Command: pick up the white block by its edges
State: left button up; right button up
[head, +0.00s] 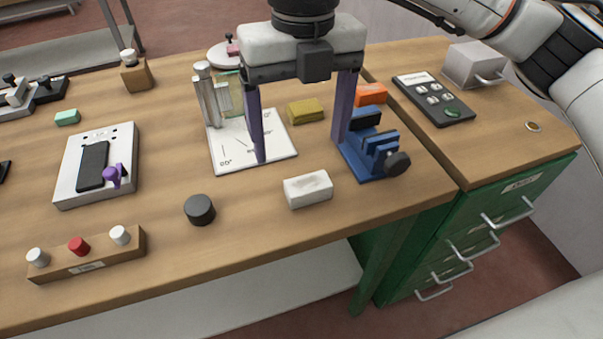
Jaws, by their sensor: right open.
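The white block (308,189) lies flat on the wooden table near its front edge, with grey smudges on its top. My right gripper (299,150) points down above the table, its two purple-grey fingers wide apart. It is open and empty. In the picture the block shows just below the gap between the fingertips, and nothing touches it. The height of the fingertips above the table is hard to tell. My left gripper is not in view.
A blue vise-like fixture (370,160) stands right of the block. A black puck (199,209) sits left. Behind are a white angle sheet (225,152), a yellow block (305,110) and an orange block (371,94). The wood around the white block is clear.

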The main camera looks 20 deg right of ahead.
send_over(308, 183)
jog(key=f, duration=0.4)
jog(key=shift+a+f, duration=0.2)
jog(key=shift+a, duration=0.05)
jog(key=f, duration=0.1)
jog(key=f+p, duration=0.1)
jog(key=f, duration=0.2)
jog(key=shift+d+f, duration=0.2)
jog(key=shift+d, duration=0.1)
jog(key=shift+f, duration=0.55)
jog(key=c, duration=1)
jog(key=shift+c, duration=0.7)
